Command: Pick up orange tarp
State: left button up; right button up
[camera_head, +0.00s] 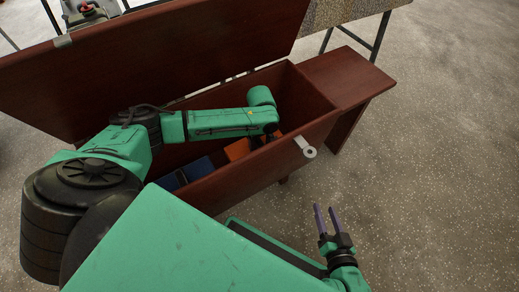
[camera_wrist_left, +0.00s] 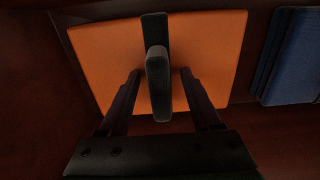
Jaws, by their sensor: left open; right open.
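The orange tarp (camera_head: 238,149) lies in the open wooden chest, partly hidden by my left arm. In the left wrist view the orange tarp (camera_wrist_left: 215,45) is a flat folded block with a dark strap and a dark upright handle (camera_wrist_left: 158,85) in its middle. My left gripper (camera_wrist_left: 160,74) is open, with one finger on each side of the handle and a gap on both sides. In the head view my left gripper is mostly hidden inside the chest. My right gripper (camera_head: 327,220) is open and empty, outside the chest over the floor.
A blue folded item (camera_head: 199,168) lies in the chest beside the tarp; it also shows in the left wrist view (camera_wrist_left: 295,60). The chest's lid (camera_head: 190,50) stands open behind. A wooden side surface (camera_head: 345,75) adjoins the chest. The floor (camera_head: 440,170) on the right is clear.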

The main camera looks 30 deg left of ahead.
pick_arm(q)
grip_shut()
jog(key=shift+w, duration=0.1)
dwell(1.2)
